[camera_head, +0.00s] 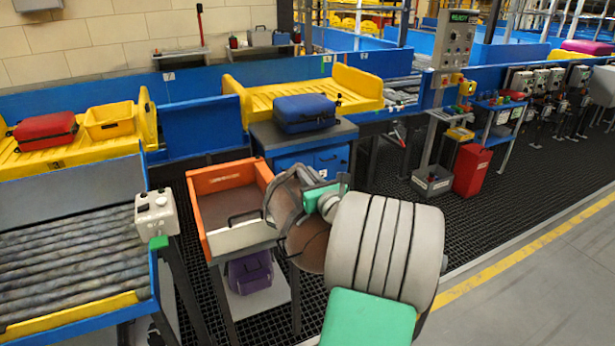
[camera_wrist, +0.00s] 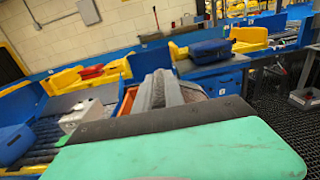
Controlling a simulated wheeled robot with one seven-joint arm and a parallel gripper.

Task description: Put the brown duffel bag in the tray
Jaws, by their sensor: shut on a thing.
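The brown duffel bag (camera_head: 308,248) hangs at my gripper (camera_head: 300,197), just right of the orange-rimmed cart, partly hidden by my wrist. My gripper is shut on it, though the exact grip point is hard to see. A yellow tray (camera_head: 358,88) sits on the conveyor at the back middle and looks empty.
A blue bag (camera_head: 305,113) lies on a blue cabinet (camera_head: 330,160) before the middle tray. A control post (camera_head: 447,85) stands right of the tray.

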